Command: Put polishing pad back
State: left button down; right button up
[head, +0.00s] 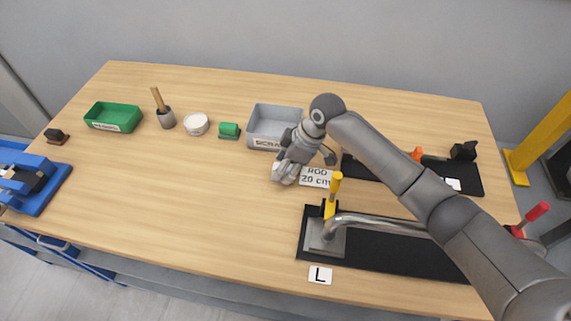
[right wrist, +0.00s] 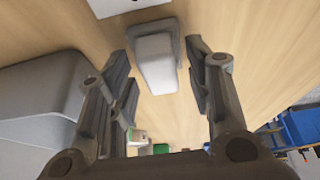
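A grey-and-white block, which looks like the polishing pad (head: 284,172), lies on the table in front of the grey bin. It also shows in the right wrist view (right wrist: 157,62), with a grey base and a white body. My right gripper (head: 298,160) is low over the table at this block. In the right wrist view my right gripper (right wrist: 157,55) is open, with one finger on each side of the block and gaps visible between. My left gripper is not in view.
A grey labelled bin (head: 272,120) stands close behind my right gripper. A bent pipe (head: 385,222) sits in a fixture at front right.

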jog(key=b+v, duration=0.1)
jog(key=v, duration=1.1)
jog(key=shift+r+b, duration=0.15)
jog(key=shift+b, duration=0.2)
